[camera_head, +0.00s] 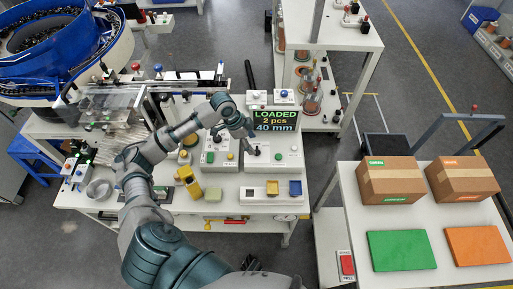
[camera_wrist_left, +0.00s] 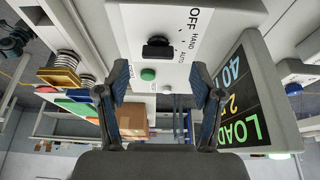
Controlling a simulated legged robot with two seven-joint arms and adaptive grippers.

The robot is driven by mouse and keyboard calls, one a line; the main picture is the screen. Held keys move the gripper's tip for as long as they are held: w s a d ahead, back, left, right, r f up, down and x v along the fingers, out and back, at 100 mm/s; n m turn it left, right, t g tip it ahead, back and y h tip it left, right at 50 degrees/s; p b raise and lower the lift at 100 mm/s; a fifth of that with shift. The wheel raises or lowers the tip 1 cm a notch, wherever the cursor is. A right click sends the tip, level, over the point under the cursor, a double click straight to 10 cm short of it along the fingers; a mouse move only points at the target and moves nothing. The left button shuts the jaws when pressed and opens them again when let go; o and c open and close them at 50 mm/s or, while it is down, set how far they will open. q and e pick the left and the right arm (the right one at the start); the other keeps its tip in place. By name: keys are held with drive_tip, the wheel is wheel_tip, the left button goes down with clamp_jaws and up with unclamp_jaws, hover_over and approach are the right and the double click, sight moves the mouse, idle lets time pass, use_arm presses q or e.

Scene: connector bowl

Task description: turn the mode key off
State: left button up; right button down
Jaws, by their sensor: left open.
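The mode key is a black knob (camera_wrist_left: 157,48) on a white panel (camera_wrist_left: 215,15) in the left wrist view. OFF, HAND and AUTO are printed beside it. I cannot tell which label it points to. My left gripper (camera_wrist_left: 160,88) is open and empty, its fingers apart on either side below the knob in the picture, not visibly touching it. In the head view my left gripper (camera_head: 250,138) hangs over the white control box (camera_head: 288,163), below the display. My right gripper is not in view.
A display (camera_head: 274,120) reading LOADED, 2 pcs, 40 mm stands close beside the gripper. A green button (camera_wrist_left: 148,74) sits near the key. Cartons (camera_head: 390,180) stand on a separate table at right.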

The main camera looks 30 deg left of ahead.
sight(257, 149)
use_arm(q)
drive_tip(key=f, duration=0.3)
drive_tip(key=shift+w+a, duration=0.15)
drive_tip(key=shift+w, duration=0.05)
drive_tip(key=shift+w+d+f, duration=0.1)
drive_tip(key=shift+d+f, duration=0.1)
drive_tip(key=shift+f, duration=0.1)
drive_tip(key=shift+d+f, duration=0.1)
drive_tip(key=shift+d, duration=0.2)
drive_tip(key=shift+d+r, duration=0.25)
drive_tip(key=shift+d, duration=0.7)
drive_tip(key=shift+a, duration=0.15)
drive_tip(key=c, duration=0.7)
drive_tip(key=shift+a+f, duration=0.15)
drive_tip(key=shift+a, duration=0.15)
drive_tip(key=c, duration=0.4)
drive_tip(key=shift+a+f, duration=0.1)
drive_tip(key=shift+a, duration=0.15)
drive_tip(key=shift+c, duration=0.2)
